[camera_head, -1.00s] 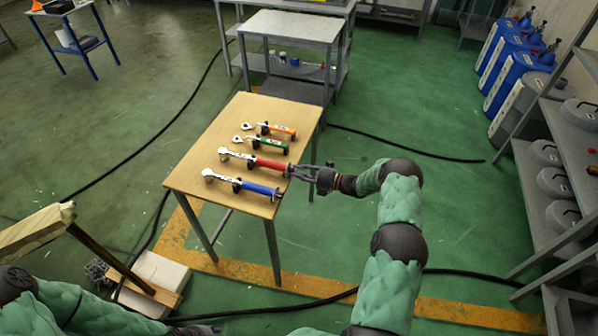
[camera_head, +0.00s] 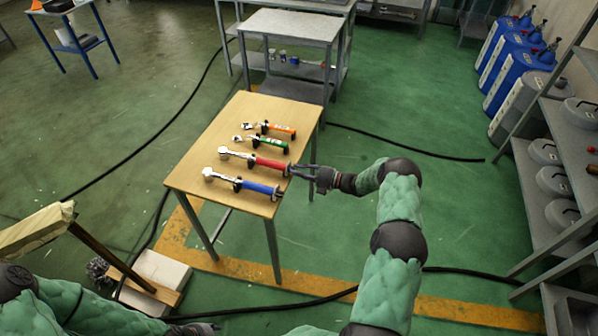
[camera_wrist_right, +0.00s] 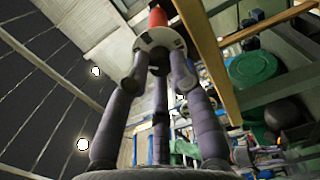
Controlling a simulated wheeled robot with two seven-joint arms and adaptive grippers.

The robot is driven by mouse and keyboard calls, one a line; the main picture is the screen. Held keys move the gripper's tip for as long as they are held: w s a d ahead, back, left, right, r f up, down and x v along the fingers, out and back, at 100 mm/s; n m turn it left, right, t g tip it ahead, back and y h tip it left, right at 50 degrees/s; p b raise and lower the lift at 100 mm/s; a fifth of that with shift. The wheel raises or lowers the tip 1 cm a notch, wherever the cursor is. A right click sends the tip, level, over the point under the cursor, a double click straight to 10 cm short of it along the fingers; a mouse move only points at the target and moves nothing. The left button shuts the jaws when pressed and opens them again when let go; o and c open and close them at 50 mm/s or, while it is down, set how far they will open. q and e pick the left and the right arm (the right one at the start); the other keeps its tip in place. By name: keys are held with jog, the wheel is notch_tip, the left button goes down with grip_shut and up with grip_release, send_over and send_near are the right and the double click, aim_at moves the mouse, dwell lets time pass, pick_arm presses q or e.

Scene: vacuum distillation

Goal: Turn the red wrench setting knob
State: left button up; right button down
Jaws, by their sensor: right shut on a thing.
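The red wrench (camera_head: 270,164) lies on black supports on the wooden table (camera_head: 215,140), its handle end at the table's right edge. My right gripper (camera_head: 292,170) meets that end from the right. In the right wrist view its three dark fingers (camera_wrist_right: 160,75) are closed around the pale setting knob (camera_wrist_right: 158,40), with the red handle (camera_wrist_right: 157,17) beyond it. The far side of the knob is hidden. A dark part at the bottom edge of the head view seems to be my left gripper (camera_head: 196,329), cut off, its fingers unclear.
A blue wrench (camera_head: 258,188) lies nearest on the table; a green one (camera_head: 270,144) and an orange one (camera_head: 280,130) lie behind the red. A grey shelf (camera_head: 555,190) stands at the right. Open floor lies between table and shelf.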

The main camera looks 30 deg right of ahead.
jog(key=shift+a+f, duration=0.1)
jog(key=shift+f, duration=0.05)
jog(key=c, duration=1.1)
grip_release()
jog(key=v, duration=1.2)
